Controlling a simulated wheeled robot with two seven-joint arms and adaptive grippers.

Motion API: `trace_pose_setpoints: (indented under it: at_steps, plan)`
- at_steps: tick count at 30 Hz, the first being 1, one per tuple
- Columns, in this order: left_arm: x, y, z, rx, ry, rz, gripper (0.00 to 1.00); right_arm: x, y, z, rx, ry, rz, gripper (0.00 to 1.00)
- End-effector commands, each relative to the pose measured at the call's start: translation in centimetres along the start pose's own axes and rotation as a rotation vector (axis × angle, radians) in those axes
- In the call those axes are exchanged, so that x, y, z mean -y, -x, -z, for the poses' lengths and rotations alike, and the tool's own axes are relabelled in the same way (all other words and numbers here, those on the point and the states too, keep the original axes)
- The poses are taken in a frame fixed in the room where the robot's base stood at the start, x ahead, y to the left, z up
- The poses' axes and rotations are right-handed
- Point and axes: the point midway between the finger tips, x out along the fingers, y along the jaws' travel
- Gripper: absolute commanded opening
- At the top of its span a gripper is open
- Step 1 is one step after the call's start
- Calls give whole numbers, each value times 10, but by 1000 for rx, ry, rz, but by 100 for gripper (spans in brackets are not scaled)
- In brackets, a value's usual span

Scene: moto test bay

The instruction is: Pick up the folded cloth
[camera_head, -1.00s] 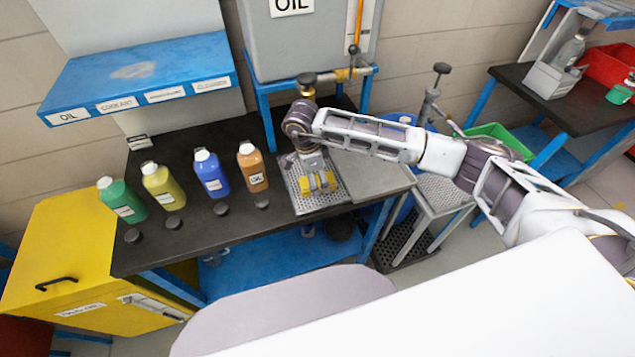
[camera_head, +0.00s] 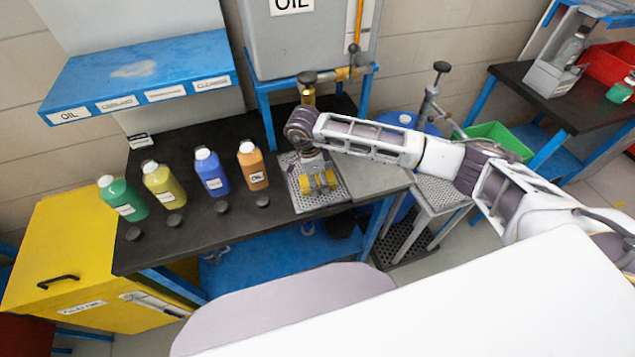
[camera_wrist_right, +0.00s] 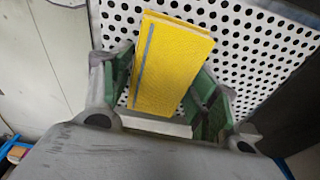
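The folded cloth is a yellow block with a grey stripe near one edge. In the right wrist view the cloth (camera_wrist_right: 172,65) is between the two green-padded fingers of my right gripper (camera_wrist_right: 165,80), over a perforated metal plate. Both pads lie close along the cloth's long sides, and the gripper looks shut on it. In the head view the cloth (camera_head: 305,184) shows on both sides of the front finger of my right gripper (camera_head: 318,181), which points down and hides its middle. A gap under the cloth cannot be made out. My left gripper is not in view.
Green (camera_head: 122,199), yellow (camera_head: 163,186), blue (camera_head: 212,173) and orange (camera_head: 252,166) bottles stand left of the plate (camera_head: 307,205) on the dark bench (camera_head: 205,220), with several black caps in front. A grey oil tank (camera_head: 300,48) stands behind. A blue shelf (camera_head: 140,72) overhangs the bench.

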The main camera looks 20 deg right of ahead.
Motion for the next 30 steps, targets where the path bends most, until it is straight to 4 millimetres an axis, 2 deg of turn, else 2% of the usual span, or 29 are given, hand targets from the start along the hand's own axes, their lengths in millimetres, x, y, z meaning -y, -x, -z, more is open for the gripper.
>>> trace_pose_setpoints:
  at_steps: [2, 14, 20, 26, 30]
  plan:
    - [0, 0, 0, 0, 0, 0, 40, 0, 0, 0, 0, 0, 0, 40]
    - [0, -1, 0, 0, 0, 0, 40, 0, 3, 1, 0, 0, 1, 40]
    - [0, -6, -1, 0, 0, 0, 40, 1, 15, 3, 1, -1, 2, 40]
    - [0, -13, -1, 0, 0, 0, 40, 1, 36, 6, 0, 0, 4, 40]
    - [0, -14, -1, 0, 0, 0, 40, -14, 33, 7, -1, 2, 0, 40]
